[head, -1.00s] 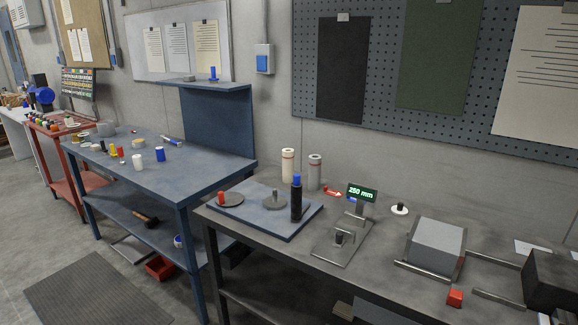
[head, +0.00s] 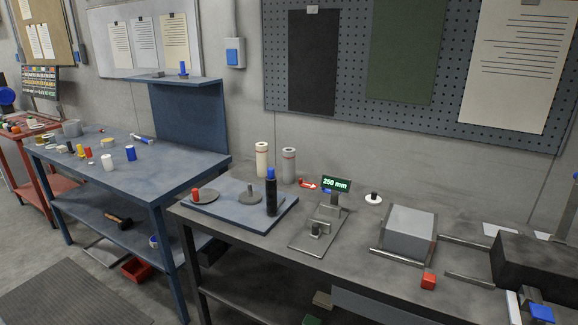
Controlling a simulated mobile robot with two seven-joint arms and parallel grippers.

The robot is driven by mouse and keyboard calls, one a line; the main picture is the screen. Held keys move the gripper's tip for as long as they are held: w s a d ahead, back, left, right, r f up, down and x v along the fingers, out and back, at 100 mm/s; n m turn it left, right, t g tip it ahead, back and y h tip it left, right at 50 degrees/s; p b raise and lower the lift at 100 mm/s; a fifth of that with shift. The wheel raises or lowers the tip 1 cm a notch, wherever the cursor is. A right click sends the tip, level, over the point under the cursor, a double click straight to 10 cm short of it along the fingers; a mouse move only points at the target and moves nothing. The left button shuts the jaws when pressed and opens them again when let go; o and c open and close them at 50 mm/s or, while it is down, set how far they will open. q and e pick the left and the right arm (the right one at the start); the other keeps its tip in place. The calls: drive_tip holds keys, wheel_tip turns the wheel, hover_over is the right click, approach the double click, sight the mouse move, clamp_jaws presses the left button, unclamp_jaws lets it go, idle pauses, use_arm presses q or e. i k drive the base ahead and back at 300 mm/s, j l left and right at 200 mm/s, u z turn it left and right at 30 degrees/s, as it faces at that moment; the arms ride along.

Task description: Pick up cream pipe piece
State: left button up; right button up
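The cream pipe piece (head: 262,160) stands upright at the back of the dark grey bench, close to the wall. It has a reddish band near its top. A similar grey pipe piece (head: 289,165) stands upright just to its right. The blue board in front hides neither piece's upper body. Neither of my grippers shows in the head view.
On the grey bench (head: 350,268) a blue board (head: 230,220) bears a black cylinder with a blue top (head: 271,192). A 250 mm display (head: 336,184), a grey block (head: 408,234), a red cube (head: 428,281) and a black box (head: 535,262) stand further right. A blue table (head: 180,168) is left.

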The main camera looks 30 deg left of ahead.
sight(261, 149)
drive_tip(key=j+u, duration=0.45)
drive_tip(key=i+j+u, duration=0.15)
drive_tip(key=u, duration=0.3)
drive_tip(key=i+j+u, duration=0.2)
drive_tip(key=j, duration=0.25)
drive_tip(key=i+j+u, duration=0.15)
drive_tip(key=i+j, duration=0.2)
